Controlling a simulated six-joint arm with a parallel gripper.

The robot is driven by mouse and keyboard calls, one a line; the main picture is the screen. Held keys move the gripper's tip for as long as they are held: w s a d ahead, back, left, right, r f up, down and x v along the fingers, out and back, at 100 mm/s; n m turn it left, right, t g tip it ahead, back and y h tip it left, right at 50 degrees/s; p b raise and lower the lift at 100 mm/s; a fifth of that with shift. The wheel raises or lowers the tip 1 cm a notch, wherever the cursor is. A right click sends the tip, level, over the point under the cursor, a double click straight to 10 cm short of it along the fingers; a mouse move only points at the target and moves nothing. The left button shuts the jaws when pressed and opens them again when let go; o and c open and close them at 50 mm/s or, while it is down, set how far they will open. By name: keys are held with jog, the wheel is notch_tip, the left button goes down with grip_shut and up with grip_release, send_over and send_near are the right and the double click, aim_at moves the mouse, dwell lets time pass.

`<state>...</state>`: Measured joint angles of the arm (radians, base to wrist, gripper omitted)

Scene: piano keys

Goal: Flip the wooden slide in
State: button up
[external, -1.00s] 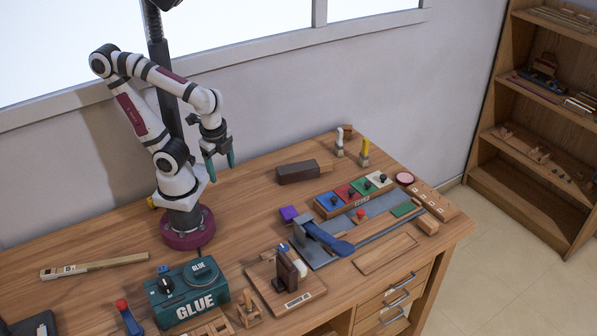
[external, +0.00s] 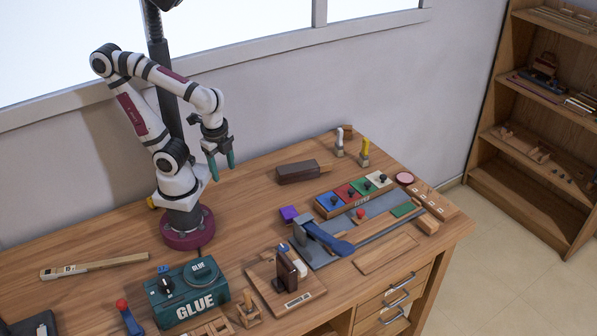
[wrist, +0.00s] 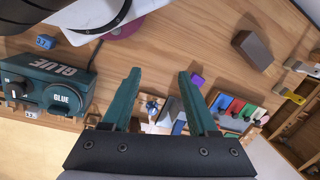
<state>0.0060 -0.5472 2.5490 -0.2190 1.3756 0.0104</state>
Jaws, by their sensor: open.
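My gripper (external: 222,168) hangs open and empty above the back of the table, just right of my base. Its two green fingers are spread apart in the wrist view (wrist: 160,76). No part is clearly recognisable as the wooden slide. A dark brown wooden block (external: 297,173) with a lighter wooden piece (external: 325,167) at its right end lies to the right of my gripper, apart from it. The dark block also shows at the upper right of the wrist view (wrist: 252,50). A wooden stand with an upright dark brown piece (external: 287,270) is at the front middle.
A green glue box (external: 187,292) stands at the front left. A blue-handled tool (external: 325,238) lies on a grey plate, by a row of coloured panels (external: 353,193). Two brushes (external: 364,152) stand at the back right. The table between my base and the dark block is clear.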

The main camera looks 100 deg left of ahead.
jog(key=shift+n+t, duration=0.3)
jog(key=shift+n, duration=0.6)
jog(key=w, duration=0.2)
jog(key=w+r, duration=0.1)
jog(key=w, duration=0.5)
jog(key=shift+w+a+r, duration=0.25)
jog(key=shift+r, duration=0.15)
jog(key=c, duration=0.5)
jog(key=w+a+n, duration=0.1)
jog(key=w, duration=0.4)
jog(key=w+a+n+t, duration=0.1)
jog(key=w, duration=0.3)
jog(key=w+a+n, duration=0.1)
jog(key=w, duration=0.4)
jog(key=shift+w+a+f+h, duration=0.2)
jog(key=shift+w+f+h, duration=0.1)
jog(key=shift+f+h, duration=0.1)
grip_shut()
jog(key=w+a+f+n+t, duration=0.1)
jog(key=w+a+f, duration=0.3)
jog(key=w, duration=0.4)
jog(key=w+a+f+n+t, duration=0.1)
jog(key=w+a+f+n, duration=0.2)
jog(key=w, duration=0.6)
jog(key=shift+a+f, duration=0.65)
jog(key=shift+a, duration=0.45)
jog(key=shift+w, duration=0.1)
